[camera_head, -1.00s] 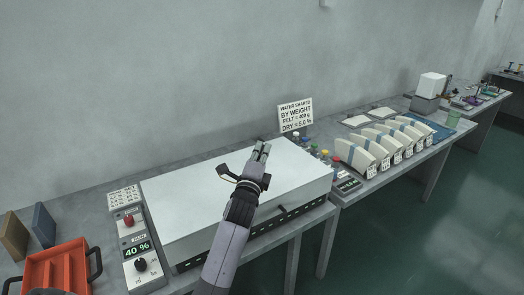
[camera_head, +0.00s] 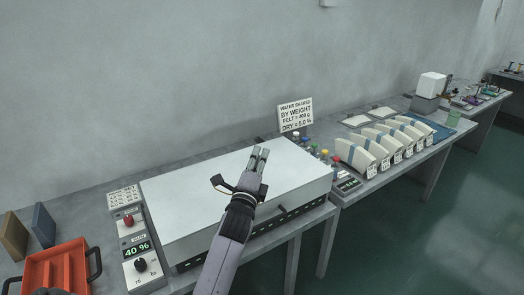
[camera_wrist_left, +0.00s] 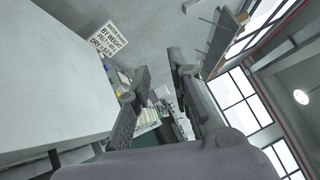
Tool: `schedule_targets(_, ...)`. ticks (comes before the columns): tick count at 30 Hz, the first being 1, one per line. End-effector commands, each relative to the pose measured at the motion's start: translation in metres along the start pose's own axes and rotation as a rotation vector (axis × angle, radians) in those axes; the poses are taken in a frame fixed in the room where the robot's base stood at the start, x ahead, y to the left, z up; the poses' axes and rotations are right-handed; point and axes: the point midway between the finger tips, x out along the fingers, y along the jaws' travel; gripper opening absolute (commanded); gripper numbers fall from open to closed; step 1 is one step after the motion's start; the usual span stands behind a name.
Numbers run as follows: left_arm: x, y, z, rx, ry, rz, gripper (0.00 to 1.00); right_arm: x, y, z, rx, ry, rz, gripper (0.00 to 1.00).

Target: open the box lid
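The box (camera_head: 190,235) is a wide, low white case on the near table, and its flat white lid (camera_head: 195,185) is shut. A small dark handle (camera_head: 283,209) shows on its front side. My left gripper (camera_head: 261,153) is over the right part of the lid in the head view, with its fingers apart and nothing between them. I cannot tell how high above the lid it is. In the left wrist view the two fingers (camera_wrist_left: 150,75) are apart, and the white box (camera_wrist_left: 50,90) lies to their left.
A control panel (camera_head: 138,250) reading 40 % is left of the box, beside an orange tray (camera_head: 58,268). A sign (camera_head: 295,116) stands behind the box. Small colored knobs (camera_head: 325,155) and several white labeled pieces (camera_head: 355,156) are to the right.

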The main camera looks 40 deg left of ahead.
Motion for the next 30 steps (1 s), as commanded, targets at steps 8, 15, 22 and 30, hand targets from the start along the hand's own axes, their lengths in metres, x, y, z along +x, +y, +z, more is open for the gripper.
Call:
schedule_targets(8,-0.059,0.001,-0.001,-0.001,0.001,0.002,0.20,0.000,0.000,0.000,0.000,0.000,0.000,0.41)
schedule_targets(15,-0.082,0.000,0.000,-0.001,0.000,0.000,0.20,0.000,-0.001,0.000,0.000,0.000,0.000,0.41)
schedule_targets(22,-0.083,0.000,0.000,-0.001,0.000,0.000,0.20,0.000,-0.001,0.000,0.000,0.000,0.000,0.41)
schedule_targets(30,-0.080,0.031,-0.004,-0.006,-0.002,0.007,0.31,0.019,-0.003,-0.001,0.001,0.003,-0.003,0.41)
